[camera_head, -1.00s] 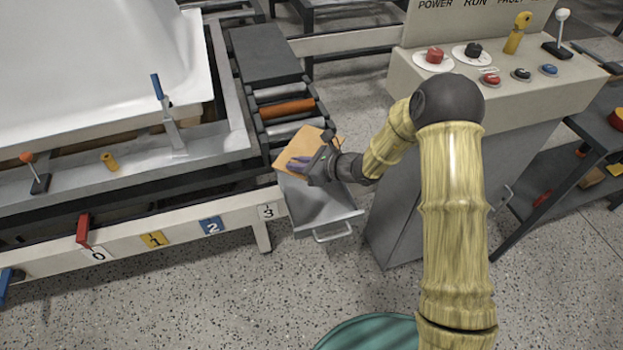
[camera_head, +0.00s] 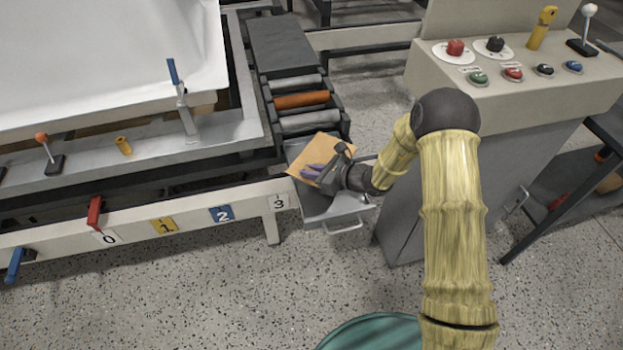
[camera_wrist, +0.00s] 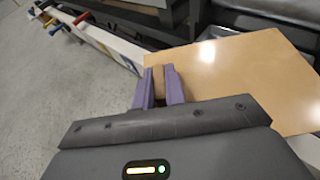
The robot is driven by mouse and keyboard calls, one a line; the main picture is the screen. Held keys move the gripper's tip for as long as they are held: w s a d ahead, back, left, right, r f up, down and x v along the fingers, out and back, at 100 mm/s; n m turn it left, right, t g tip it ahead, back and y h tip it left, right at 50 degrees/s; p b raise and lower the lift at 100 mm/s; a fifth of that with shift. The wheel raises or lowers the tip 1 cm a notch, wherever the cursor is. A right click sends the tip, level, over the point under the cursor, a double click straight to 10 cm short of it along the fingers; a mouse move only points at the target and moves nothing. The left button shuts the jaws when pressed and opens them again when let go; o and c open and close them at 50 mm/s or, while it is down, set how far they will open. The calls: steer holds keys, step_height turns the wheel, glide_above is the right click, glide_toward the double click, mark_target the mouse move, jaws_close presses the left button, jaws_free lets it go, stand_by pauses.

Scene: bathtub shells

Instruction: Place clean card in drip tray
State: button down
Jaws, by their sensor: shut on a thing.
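A tan, clean card (camera_head: 322,160) is held over the grey metal drip tray (camera_head: 345,208), which is pulled out with its handle at the front. The card covers part of the tray. My gripper (camera_head: 312,172), with purple fingers, is shut on the card's near edge. In the wrist view the card (camera_wrist: 235,75) spreads ahead and to the right of the fingers (camera_wrist: 159,90), flat and shiny, with a brown piece between the fingers. I cannot tell whether the card touches the tray.
Rollers (camera_head: 302,100) lie just behind the tray. The bench rail with numbered labels (camera_head: 222,214) runs to the left. A control cabinet (camera_head: 500,130) with buttons and knobs stands close on the right.

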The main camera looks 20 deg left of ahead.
steer(key=shift+f+b, duration=0.35)
steer(key=shift+f, duration=1.35)
steer(key=shift+f+b, duration=0.3)
steer(key=shift+f, duration=0.1)
steer(key=shift+f, duration=0.3)
steer(key=c, duration=1.5)
jaws_free()
steer(key=shift+o, duration=0.2)
steer(key=shift+r, duration=0.2)
